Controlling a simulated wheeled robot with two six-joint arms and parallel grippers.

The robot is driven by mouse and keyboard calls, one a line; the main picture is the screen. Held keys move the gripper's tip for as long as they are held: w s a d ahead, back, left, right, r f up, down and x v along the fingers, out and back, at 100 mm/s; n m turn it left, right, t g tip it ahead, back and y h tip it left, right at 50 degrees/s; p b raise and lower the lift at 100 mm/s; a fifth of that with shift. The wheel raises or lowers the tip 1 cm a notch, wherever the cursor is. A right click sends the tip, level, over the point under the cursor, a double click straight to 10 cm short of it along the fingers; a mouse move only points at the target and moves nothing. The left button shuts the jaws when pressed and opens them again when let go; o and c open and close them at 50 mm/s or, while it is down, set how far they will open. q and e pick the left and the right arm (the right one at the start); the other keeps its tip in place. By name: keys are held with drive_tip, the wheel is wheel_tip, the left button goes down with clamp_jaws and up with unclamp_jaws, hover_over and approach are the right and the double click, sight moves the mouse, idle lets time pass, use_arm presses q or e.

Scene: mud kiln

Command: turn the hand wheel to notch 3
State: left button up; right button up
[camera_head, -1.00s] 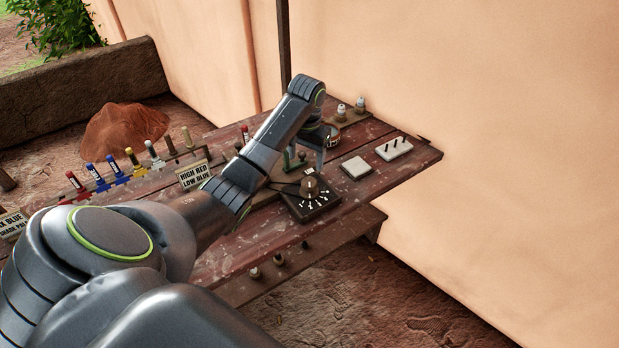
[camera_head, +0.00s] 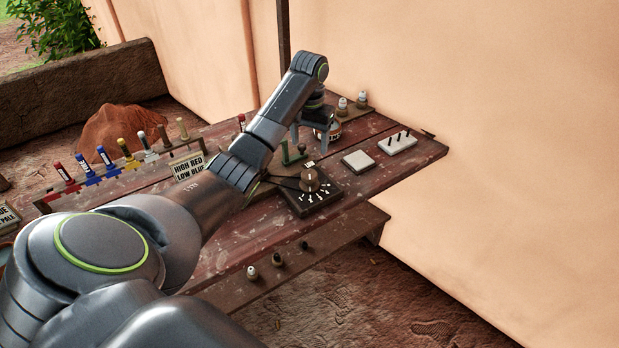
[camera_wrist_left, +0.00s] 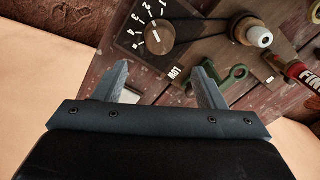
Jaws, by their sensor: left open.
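The hand wheel (camera_head: 311,180) is a round brown knob on a dark square plate (camera_head: 326,197) with white marks, near the table's front edge. It also shows in the left wrist view (camera_wrist_left: 160,46), upper middle, with small numerals and white ticks around its left side. A pale mark lies on the knob's left part; I cannot tell surely which notch it points to. My left gripper (camera_head: 311,140) is open and empty, above the table and behind the wheel in the head view. Its fingers (camera_wrist_left: 164,70) show apart, touching nothing. My right gripper is not in view.
A green metal piece (camera_head: 291,154) stands just behind the wheel plate. Coloured tubes and a sign (camera_head: 189,168) stand to the left.

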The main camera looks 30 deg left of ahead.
sight(309, 174)
use_arm(q)
wheel_tip(309, 174, down, 3)
drive_tip(key=shift+r+b, duration=0.15)
drive_tip(key=shift+b, duration=0.75)
wheel_tip(309, 174, down, 7)
drive_tip(key=shift+r+p, duration=0.1)
drive_tip(key=shift+p, duration=0.6)
drive_tip(key=shift+f, duration=0.55)
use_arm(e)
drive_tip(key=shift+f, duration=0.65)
